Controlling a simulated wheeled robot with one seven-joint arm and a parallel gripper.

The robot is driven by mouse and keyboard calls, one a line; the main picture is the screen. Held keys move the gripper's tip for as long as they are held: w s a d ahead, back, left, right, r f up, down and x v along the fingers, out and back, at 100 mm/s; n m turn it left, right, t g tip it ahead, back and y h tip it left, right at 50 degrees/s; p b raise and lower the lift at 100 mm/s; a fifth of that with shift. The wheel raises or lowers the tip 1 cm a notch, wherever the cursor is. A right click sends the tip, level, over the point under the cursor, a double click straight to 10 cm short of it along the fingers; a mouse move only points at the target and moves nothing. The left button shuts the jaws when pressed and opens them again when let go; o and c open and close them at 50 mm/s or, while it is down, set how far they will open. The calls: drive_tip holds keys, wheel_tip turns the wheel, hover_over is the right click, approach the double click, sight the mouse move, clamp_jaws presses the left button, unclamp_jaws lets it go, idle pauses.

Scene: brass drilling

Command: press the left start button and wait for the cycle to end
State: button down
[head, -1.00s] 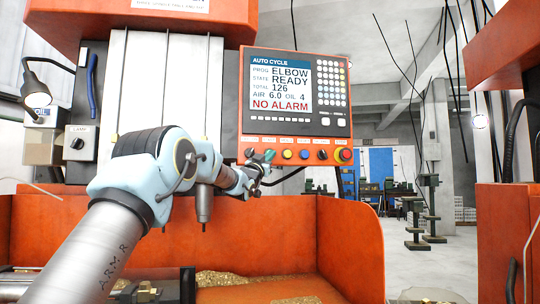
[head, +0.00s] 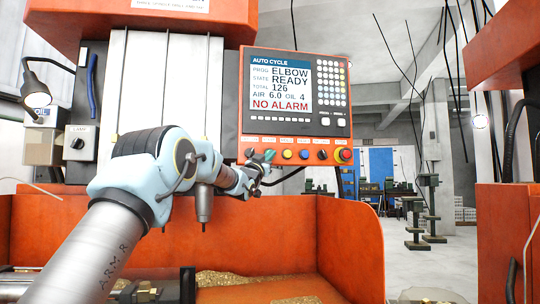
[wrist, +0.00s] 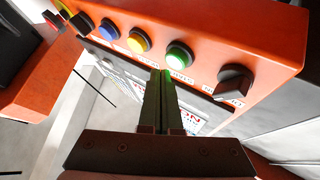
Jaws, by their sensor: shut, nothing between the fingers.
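The green button (wrist: 179,55), at the left of the coloured buttons in the head view, looks bright in the wrist view. My gripper (wrist: 164,73) is shut and empty, its fingertips close beside the green button. I cannot tell whether they touch it. In the head view my gripper (head: 262,161) partly covers the left end of the row. The button labels are too small to read.
Yellow (head: 287,154) and blue (head: 304,155) buttons, a black knob (head: 322,154) and a red emergency stop (head: 344,155) sit to the right. Another black knob (wrist: 234,82) is beside the green button.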

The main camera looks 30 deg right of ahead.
drive_tip(key=shift+w, duration=0.1)
drive_tip(key=shift+w+d, duration=0.15)
drive_tip(key=shift+w, duration=0.2)
